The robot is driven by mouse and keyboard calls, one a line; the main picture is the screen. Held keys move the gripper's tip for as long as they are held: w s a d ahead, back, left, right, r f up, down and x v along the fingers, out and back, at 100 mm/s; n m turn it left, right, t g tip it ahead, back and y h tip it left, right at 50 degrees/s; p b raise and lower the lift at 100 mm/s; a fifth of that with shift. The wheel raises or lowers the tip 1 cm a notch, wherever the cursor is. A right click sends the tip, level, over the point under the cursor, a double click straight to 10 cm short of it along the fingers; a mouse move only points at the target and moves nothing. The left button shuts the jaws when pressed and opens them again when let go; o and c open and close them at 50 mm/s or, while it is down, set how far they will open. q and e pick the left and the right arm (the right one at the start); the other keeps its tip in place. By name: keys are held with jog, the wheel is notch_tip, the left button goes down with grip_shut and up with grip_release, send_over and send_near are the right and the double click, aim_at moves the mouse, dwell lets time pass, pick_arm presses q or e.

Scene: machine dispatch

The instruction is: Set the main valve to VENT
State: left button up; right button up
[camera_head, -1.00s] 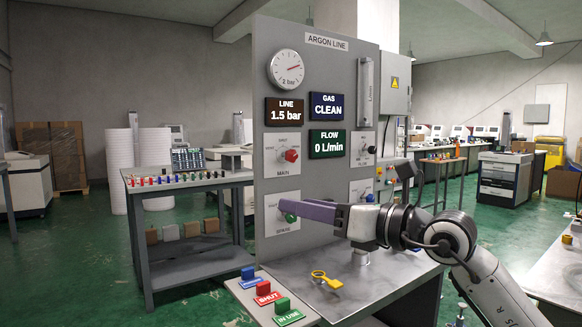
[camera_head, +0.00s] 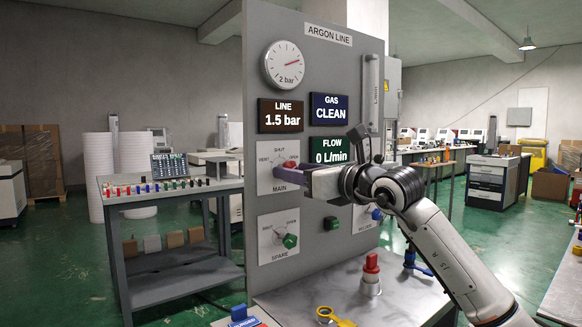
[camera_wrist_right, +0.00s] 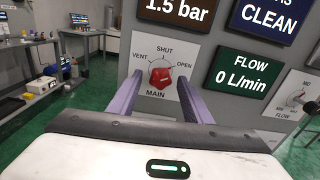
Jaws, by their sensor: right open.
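The main valve is a red knob (camera_head: 291,163) on a white plate marked VENT at left, SHUT at top and OPEN at right. In the right wrist view the knob (camera_wrist_right: 160,77) lies between and beyond the two purple fingers, with its label MAIN below. Which mark it points to is hard to tell. My right gripper (camera_wrist_right: 160,84) is open with nothing between its fingers. In the head view the right gripper (camera_head: 306,180) is in front of the main plate and hides its lower right part. Contact with the knob is not visible. My left gripper is not in view.
Below is the spare valve's green knob (camera_head: 290,241). Panel displays include the FLOW screen (camera_wrist_right: 240,73), reading 0 L/min. A red-topped fitting (camera_head: 371,273) and a yellow ring-ended piece (camera_head: 334,316) are on the bench. A table (camera_head: 170,198) with small coloured items stands at left.

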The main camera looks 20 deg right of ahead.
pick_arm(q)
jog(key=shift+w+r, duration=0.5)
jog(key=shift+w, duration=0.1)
pick_arm(e)
jog(key=shift+x, duration=1.1)
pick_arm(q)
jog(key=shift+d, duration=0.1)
pick_arm(e)
jog(key=c, duration=1.1)
jog(key=shift+o, duration=0.2)
